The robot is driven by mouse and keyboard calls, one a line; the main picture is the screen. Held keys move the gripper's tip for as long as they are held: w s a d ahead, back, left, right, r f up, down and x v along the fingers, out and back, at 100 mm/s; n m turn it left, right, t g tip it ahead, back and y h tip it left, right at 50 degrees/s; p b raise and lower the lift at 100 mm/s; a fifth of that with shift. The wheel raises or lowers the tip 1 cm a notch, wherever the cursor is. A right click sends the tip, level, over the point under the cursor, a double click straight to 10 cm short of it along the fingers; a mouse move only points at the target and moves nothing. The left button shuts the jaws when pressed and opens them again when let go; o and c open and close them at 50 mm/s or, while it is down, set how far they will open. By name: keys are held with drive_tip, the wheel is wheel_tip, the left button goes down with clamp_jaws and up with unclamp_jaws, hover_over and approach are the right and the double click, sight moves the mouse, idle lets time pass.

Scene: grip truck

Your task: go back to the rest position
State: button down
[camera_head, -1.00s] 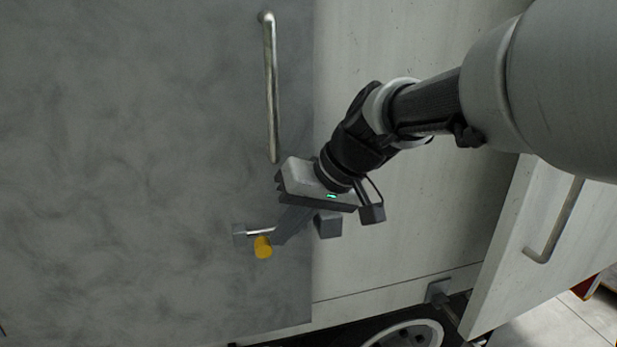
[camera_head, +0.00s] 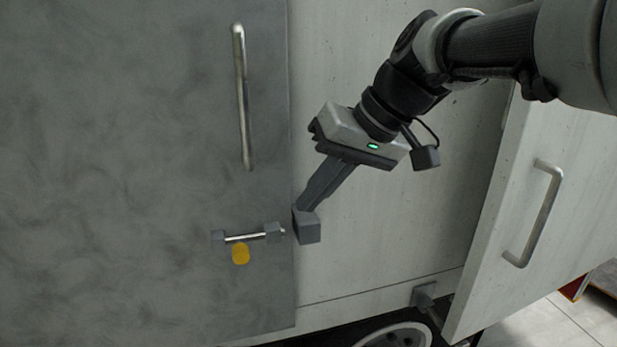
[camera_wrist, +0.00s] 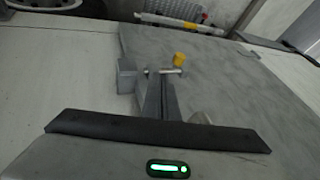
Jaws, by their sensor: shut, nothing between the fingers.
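My gripper (camera_head: 307,222) is shut and empty in the head view. Its fingers point down and left, just right of a small latch (camera_head: 246,237) on the grey door panel, apart from it as far as I can tell.
A long vertical handle (camera_head: 243,100) is on the grey panel (camera_head: 120,180). At the right, a pale door (camera_head: 505,250) with its own handle (camera_head: 535,215) stands swung out from the truck side. A wheel (camera_head: 398,335) shows at the bottom. The pale wall (camera_head: 370,250) below my gripper is clear.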

drive_tip(key=s+d+f+m+t+h+p, duration=0.3)
drive_tip(key=s+d+h+p, duration=0.3)
drive_tip(key=s+d, duration=0.7)
drive_tip(key=shift+s+d+m+p, duration=0.15)
drive_tip(key=shift+d+m+p, duration=0.1)
drive_tip(key=shift+m+p, duration=0.35)
drive_tip(key=shift+a, duration=0.15)
